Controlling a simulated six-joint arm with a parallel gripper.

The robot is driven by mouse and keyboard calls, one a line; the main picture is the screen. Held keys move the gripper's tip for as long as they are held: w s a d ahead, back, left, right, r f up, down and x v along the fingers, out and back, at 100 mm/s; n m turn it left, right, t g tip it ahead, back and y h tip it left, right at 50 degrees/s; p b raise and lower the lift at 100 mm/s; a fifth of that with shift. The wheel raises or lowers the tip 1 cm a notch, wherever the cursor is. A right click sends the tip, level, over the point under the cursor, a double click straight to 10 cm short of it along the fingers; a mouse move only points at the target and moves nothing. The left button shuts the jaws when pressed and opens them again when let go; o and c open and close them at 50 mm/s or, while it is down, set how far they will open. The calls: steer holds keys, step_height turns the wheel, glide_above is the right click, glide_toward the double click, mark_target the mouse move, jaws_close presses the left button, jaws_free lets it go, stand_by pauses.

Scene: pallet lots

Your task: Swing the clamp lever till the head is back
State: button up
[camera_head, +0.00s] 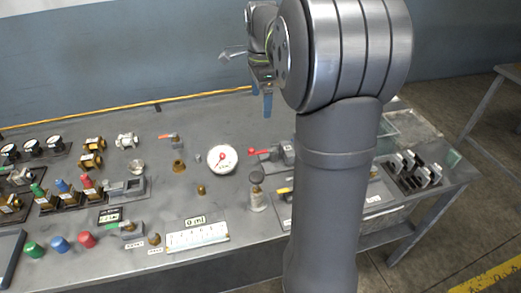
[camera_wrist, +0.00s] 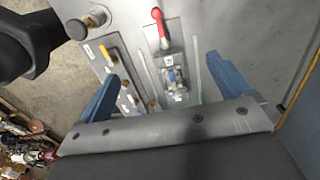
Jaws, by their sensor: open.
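The toggle clamp (camera_head: 284,153) with its red-handled lever (camera_head: 258,152) is mounted on the grey bench, right of the round white gauge. In the wrist view, the red handle (camera_wrist: 158,22) sticks out from the clamp body (camera_wrist: 172,58) toward the top of the picture. My gripper (camera_head: 266,104) is above the bench behind the clamp in the head view, partly covered by my own arm. In the wrist view, its two blue fingers are spread wide, and my gripper (camera_wrist: 163,66) is open and empty. The clamp appears between and beyond the fingers, apart from them. The clamp head is too small to judge.
A white gauge (camera_head: 222,158) and a dark-knobbed post (camera_head: 257,190) stand near the clamp. Valves and coloured buttons crowd the left of the bench. A row of switches (camera_head: 412,168) is at the right. The bench's back middle is fairly clear.

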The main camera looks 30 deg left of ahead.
steer(key=shift+w+a, duration=0.1)
steer(key=shift+a, duration=0.05)
steer(key=c, duration=0.4)
steer(key=w+a+m+g, duration=0.1)
steer(key=m, duration=0.1)
steer(key=w+a+m+g+h, duration=0.1)
steer(key=w+a+m, duration=0.1)
steer(key=shift+f+g, duration=0.3)
steer(key=shift+f, duration=0.1)
steer(key=c, duration=0.7)
steer(key=shift+o, duration=0.2)
steer(key=shift+m+g, duration=0.5)
steer(key=shift+m, duration=0.2)
steer(key=x, duration=1.7)
steer(key=shift+w+a+f, duration=0.25)
steer(key=shift+a, duration=0.05)
